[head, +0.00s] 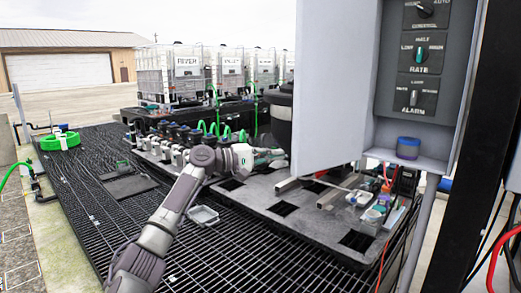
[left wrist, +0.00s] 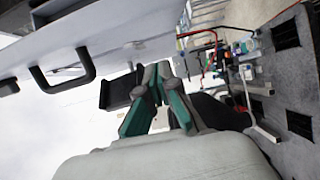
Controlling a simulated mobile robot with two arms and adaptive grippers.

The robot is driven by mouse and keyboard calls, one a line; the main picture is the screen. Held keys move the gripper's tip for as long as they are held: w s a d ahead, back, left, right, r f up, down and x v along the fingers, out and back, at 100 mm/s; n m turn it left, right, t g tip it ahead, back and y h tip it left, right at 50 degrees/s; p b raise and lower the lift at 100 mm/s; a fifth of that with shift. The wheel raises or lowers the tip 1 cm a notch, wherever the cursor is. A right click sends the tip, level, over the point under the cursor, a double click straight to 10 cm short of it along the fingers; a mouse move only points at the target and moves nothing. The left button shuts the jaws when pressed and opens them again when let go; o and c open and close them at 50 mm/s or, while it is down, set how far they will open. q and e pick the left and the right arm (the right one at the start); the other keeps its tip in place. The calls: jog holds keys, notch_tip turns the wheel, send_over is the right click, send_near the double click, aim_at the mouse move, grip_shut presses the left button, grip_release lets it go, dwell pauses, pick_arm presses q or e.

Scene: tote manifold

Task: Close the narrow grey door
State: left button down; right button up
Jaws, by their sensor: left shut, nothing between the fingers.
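The narrow grey door (head: 332,85) stands open, swung out to the left of the grey control cabinet (head: 410,145). In the left wrist view, a pale grey panel that looks like this door (left wrist: 120,30) fills the top left, with a black bar handle (left wrist: 65,75) on it. My left gripper (head: 278,155) is beside the door's lower left edge in the head view; its tips are partly hard to see there. In the left wrist view, its green-sided fingers (left wrist: 157,72) are together and empty. I cannot tell whether they touch the door. My right gripper is not in view.
Below the door is a dark platform (head: 265,195) with square holes, bottles and small parts. Knobs (head: 421,53) sit on the cabinet's front. A black post (head: 475,150) stands at right. White totes (head: 185,70) stand behind. Black grating (head: 95,190) covers the left floor.

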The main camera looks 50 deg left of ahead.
pick_arm(q)
jog(key=d+p, duration=0.1)
jog(key=d, duration=0.3)
jog(key=shift+s, duration=0.2)
dwell(0.3)
